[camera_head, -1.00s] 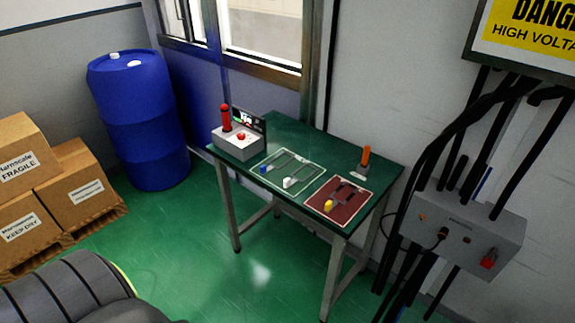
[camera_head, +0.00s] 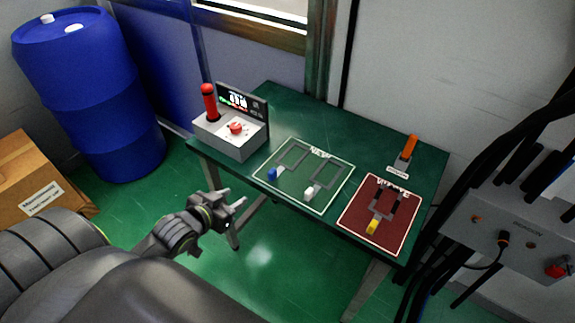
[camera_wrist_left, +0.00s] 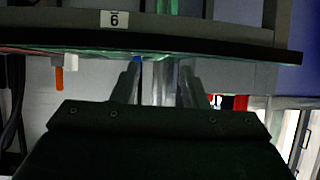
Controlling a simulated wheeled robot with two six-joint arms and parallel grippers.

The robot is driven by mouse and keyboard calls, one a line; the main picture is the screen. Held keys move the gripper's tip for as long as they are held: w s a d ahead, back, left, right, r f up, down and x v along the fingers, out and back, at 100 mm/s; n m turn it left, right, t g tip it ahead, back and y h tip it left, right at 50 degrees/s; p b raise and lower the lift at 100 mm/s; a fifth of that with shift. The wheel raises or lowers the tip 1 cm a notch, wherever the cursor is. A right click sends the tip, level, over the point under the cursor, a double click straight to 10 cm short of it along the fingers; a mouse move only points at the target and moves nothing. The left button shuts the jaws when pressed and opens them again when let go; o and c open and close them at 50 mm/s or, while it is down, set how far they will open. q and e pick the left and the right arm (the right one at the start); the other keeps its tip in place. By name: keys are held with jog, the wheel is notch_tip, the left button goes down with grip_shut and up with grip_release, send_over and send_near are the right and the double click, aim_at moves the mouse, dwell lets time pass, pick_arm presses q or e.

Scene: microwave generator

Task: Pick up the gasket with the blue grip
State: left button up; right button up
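The gasket with the blue grip (camera_head: 272,174) lies flat on the left half of a green mat (camera_head: 324,202) on the table. Its grey rectangular loop extends back from the grip. A gasket with a white grip (camera_head: 309,193) lies to its right on the same mat. My left gripper (camera_head: 233,198) is open and empty, beside the table's front edge, left of and nearer than the blue grip. My right gripper is not in view.
The green table (camera_head: 300,104) also holds a grey box with a red lever (camera_head: 209,102), a red mat (camera_head: 352,222) with a yellow-grip gasket (camera_head: 373,226), and an orange-handled tool (camera_head: 410,147). A blue barrel (camera_head: 85,110) stands left. Cables and a grey box (camera_head: 520,240) are right.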

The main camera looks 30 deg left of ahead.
aim_at(272, 171)
pick_arm(q)
jog(key=d+r+t+h, duration=0.1)
jog(key=d+r, duration=0.2)
jog(key=r, duration=0.2)
jog(key=shift+m, duration=0.3)
jog(key=x, duration=1.7)
jog(key=shift+w+r, duration=0.15)
grip_shut()
